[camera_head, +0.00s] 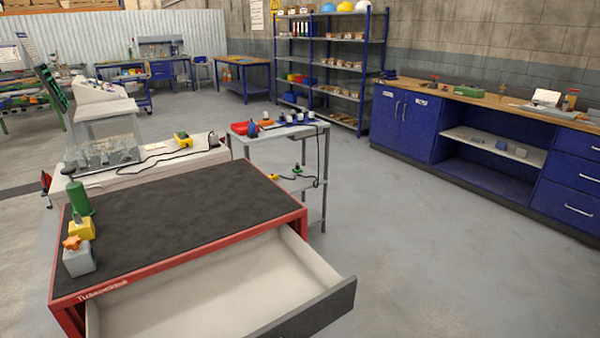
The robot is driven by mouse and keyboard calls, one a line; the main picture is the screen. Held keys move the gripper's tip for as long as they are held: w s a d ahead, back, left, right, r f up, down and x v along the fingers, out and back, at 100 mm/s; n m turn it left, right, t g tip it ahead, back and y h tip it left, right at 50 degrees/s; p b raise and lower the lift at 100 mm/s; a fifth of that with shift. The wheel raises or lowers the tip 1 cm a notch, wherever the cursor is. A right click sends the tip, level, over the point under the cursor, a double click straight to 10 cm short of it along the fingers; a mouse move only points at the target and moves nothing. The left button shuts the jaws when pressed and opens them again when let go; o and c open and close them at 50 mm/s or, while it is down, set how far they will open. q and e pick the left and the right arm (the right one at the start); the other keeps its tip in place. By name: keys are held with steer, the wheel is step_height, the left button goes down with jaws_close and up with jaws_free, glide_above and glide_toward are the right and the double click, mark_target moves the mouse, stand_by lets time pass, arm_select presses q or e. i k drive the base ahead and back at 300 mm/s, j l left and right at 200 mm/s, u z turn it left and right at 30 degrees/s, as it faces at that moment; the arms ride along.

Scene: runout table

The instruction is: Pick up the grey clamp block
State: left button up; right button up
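A grey clamp block (79,262) with an orange star-shaped knob (72,243) on top stands at the near left corner of the red-framed table with a dark top (175,215). A yellow block (82,228) stands just behind it, and a green cylinder (79,198) stands behind that. Neither of my grippers shows in the head view.
An open, empty-looking drawer (220,285) juts out from the table's front. The rest of the dark top is clear. A grey trolley (285,135) with small items stands behind right. A blue workbench (405,125) lines the right wall. Open floor lies between.

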mark_target(81, 261)
steer(key=u, duration=1.4)
steer(key=i+j+z, duration=0.2)
steer(key=j+z, duration=0.25)
steer(key=i+j+z, duration=0.1)
steer(key=j+z, duration=0.8)
steer(key=j, duration=0.2)
